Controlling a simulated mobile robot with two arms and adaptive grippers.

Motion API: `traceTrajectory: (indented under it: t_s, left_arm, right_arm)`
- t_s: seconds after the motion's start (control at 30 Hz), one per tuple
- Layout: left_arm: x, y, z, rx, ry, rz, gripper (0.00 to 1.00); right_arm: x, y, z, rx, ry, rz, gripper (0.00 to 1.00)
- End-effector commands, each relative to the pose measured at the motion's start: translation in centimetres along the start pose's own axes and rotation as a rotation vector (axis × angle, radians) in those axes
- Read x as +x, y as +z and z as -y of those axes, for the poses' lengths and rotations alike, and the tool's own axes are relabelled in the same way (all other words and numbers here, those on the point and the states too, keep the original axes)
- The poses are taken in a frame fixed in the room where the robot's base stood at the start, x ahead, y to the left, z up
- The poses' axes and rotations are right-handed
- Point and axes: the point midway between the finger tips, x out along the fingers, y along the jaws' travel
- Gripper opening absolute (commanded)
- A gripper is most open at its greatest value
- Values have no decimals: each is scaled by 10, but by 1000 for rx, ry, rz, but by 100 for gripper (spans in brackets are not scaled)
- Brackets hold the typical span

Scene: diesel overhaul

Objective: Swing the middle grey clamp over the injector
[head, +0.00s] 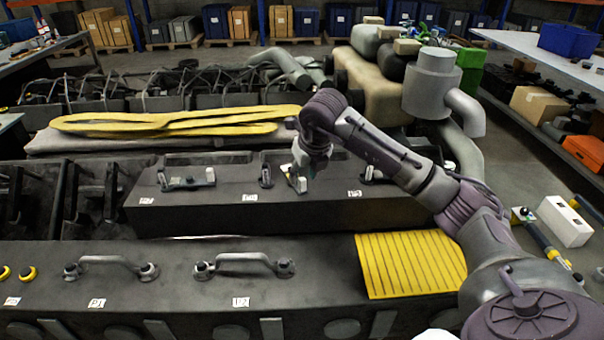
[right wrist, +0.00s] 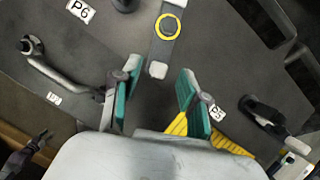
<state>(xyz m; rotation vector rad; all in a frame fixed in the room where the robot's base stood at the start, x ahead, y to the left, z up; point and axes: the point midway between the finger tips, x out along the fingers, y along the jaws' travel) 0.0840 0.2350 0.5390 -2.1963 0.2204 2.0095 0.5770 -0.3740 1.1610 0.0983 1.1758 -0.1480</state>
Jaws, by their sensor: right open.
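The middle grey clamp is a flat grey bar with a yellow ring (right wrist: 168,27) in the right wrist view, and its pale end lies ahead of my fingers. In the head view this clamp (head: 293,177) is partly hidden by my right gripper (head: 308,163), which is low over the dark engine block (head: 230,215). My right gripper also shows in the right wrist view (right wrist: 158,98), its teal-padded fingers apart with nothing between them. A short dark post (head: 265,176) stands just left of the clamp; I cannot tell whether it is the injector. My left gripper is not in view.
Another grey clamp (head: 186,181) lies to the left on the block. A nearer dark ledge carries curved metal pipes (head: 243,262) and a yellow ribbed mat (head: 410,263). Yellow straps (head: 165,123) lie behind the block. A dark fitting (right wrist: 265,113) stands right of my fingers.

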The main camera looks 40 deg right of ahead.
Motion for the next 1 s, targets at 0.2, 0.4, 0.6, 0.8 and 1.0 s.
traceTrajectory:
  t_s: [0.2, 0.4, 0.6, 0.8, 1.0]
  left_arm:
    - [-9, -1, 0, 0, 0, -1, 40]
    - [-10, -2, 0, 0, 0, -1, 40]
    - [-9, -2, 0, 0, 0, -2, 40]
    - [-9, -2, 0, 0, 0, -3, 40]
    - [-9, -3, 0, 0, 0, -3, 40]
  right_arm:
    - [23, 0, -1, 0, 2, -2, 44]
    - [29, 0, 0, -1, 0, 0, 44]
    - [29, 0, 0, -1, 1, 0, 37]
    - [29, 0, 0, -1, 1, 0, 4]
    - [29, 0, 0, -1, 1, 0, 0]
